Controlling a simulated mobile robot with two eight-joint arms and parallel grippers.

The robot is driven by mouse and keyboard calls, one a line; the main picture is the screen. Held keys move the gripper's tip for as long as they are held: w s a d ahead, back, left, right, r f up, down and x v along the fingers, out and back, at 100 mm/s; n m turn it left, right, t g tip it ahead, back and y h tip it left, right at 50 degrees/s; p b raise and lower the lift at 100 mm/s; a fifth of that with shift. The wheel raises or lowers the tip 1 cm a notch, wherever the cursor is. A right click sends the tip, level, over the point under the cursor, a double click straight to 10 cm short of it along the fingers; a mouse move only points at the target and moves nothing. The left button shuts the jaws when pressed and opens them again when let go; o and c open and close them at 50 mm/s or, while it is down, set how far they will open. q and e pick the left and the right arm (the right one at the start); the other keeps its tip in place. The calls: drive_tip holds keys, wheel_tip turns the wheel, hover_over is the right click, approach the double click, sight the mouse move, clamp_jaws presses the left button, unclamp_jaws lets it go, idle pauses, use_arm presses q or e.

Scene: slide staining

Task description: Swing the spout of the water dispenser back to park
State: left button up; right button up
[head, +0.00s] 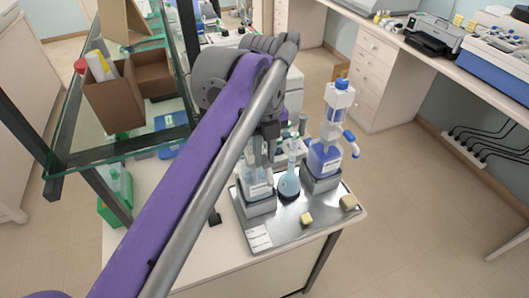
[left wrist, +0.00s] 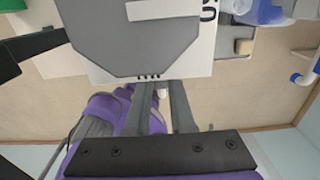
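A bottle with a white and blue dispenser head (head: 342,95) and a blue spout (head: 350,140) stands on the right of the metal tray (head: 290,240). A second labelled bottle (head: 258,190) stands on the left of the tray; its top is hidden behind my left arm. My left gripper (head: 266,140) points down at this left bottle's top. In the left wrist view, the two fingers (left wrist: 162,90) show apart, with a small white tip between them that I cannot identify. A large grey, flat-faced part (left wrist: 135,35) is close beyond them. My right gripper is not in view.
A round blue flask (head: 289,184) stands between the bottles. A glass shelf (head: 110,155) with cardboard boxes (head: 115,100) is at the left.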

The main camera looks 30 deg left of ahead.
sight(264, 159)
use_arm(q)
drive_tip(key=o, duration=0.4)
drive_tip(key=shift+o, duration=0.2)
wheel_tip(264, 159, up, 11)
drive_tip(key=p, duration=0.1)
drive_tip(key=shift+f, duration=0.1)
idle(0.5)
